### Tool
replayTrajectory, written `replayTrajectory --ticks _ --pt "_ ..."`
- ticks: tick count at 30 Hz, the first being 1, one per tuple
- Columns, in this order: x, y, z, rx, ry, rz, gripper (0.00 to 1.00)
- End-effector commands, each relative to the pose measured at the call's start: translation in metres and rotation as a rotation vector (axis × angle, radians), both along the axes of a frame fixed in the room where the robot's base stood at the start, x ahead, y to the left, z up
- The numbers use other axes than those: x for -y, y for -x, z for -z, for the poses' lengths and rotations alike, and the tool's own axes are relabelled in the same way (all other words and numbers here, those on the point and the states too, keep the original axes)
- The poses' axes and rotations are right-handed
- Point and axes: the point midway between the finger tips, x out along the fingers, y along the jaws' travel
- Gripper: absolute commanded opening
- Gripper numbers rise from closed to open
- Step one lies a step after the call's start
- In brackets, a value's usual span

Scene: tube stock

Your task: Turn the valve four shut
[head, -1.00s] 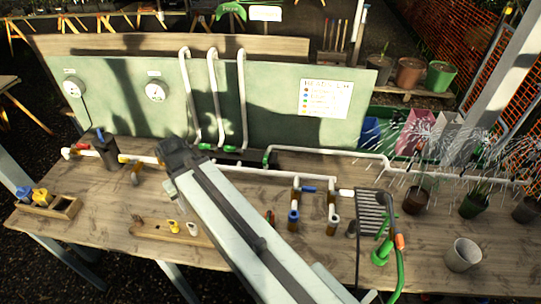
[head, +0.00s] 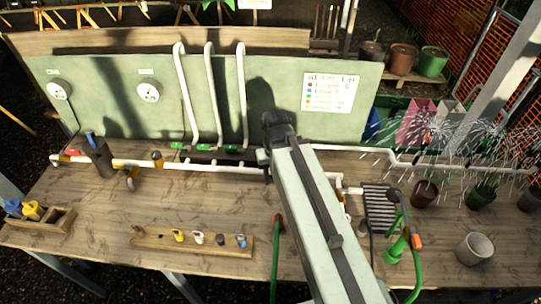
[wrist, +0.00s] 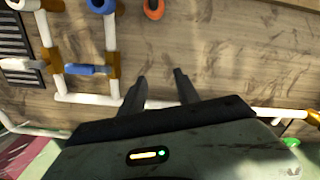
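I cannot tell from the frames which valve is number four. A blue valve lever (wrist: 87,70) sits across a brass-and-white pipe loop in the wrist view; my arm hides it in the head view. Three green handles, left (head: 177,145), middle (head: 203,147) and right (head: 231,148), sit at the feet of the white risers. A red handle (head: 72,153) is on the pipe's left end. My gripper (wrist: 160,76) is open and empty, its fingers apart over the bench, right of the blue lever in the wrist view. In the head view my gripper hides part of the pipe.
A green backboard carries two gauges (head: 148,92) and a legend sign (head: 331,93), too small to read. A wooden strip (head: 160,241) with small parts lies in front. The bench's left-middle is mostly clear.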

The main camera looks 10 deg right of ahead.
Motion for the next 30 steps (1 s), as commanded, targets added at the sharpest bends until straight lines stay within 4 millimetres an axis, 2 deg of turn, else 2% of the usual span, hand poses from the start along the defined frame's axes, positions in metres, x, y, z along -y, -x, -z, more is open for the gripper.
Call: replayTrajectory --ticks 2,3,4,5,6,9,12,15,22,30 --pt "0.000 -0.014 -0.004 0.000 0.000 0.022 0.38" --pt "0.000 -0.029 -0.008 0.000 0.000 0.049 0.38" --pt "0.012 -0.042 -0.011 0.000 0.000 0.084 0.38" --pt "0.015 -0.057 -0.014 0.000 0.000 0.116 0.38" --pt "0.015 -0.076 -0.019 0.000 0.000 0.158 0.38" --pt "0.014 -0.116 -0.026 0.000 0.000 0.253 0.38" --pt "0.013 -0.140 -0.030 0.000 0.000 0.320 0.38" --pt "0.012 -0.147 -0.031 0.000 0.000 0.348 0.38" --pt "0.011 -0.145 -0.019 0.000 0.000 0.349 0.38" --pt "0.010 -0.144 0.026 0.000 0.000 0.348 0.38"
